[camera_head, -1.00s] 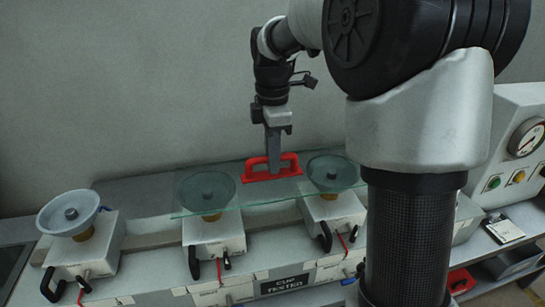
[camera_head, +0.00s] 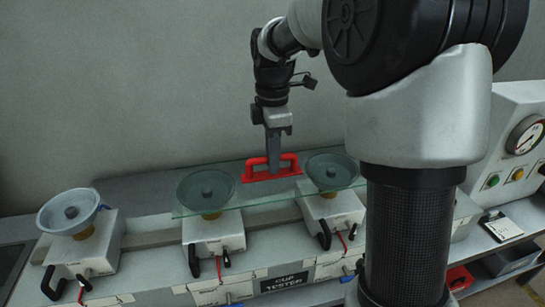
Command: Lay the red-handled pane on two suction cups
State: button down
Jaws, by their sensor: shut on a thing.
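The clear glass pane (camera_head: 236,207) has a red handle (camera_head: 272,176) on its top. My gripper (camera_head: 274,171) is shut on the red handle from above. The pane lies level across the middle suction cup (camera_head: 206,190) and the right suction cup (camera_head: 331,171), which both show through the glass. Whether the pane touches the cups or hovers just over them, I cannot tell. The left suction cup (camera_head: 74,212) is uncovered. The fingertips are partly hidden by the handle.
Each cup stands on a white block with a black lever, on a bench with a label plate (camera_head: 285,283). A gauge panel (camera_head: 518,145) stands at the right. A grey wall is behind. My arm hides part of the bench at the right.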

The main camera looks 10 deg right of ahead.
jog(key=c, duration=1.8)
grip_release()
jog(key=shift+r, duration=0.15)
jog(key=shift+o, duration=0.8)
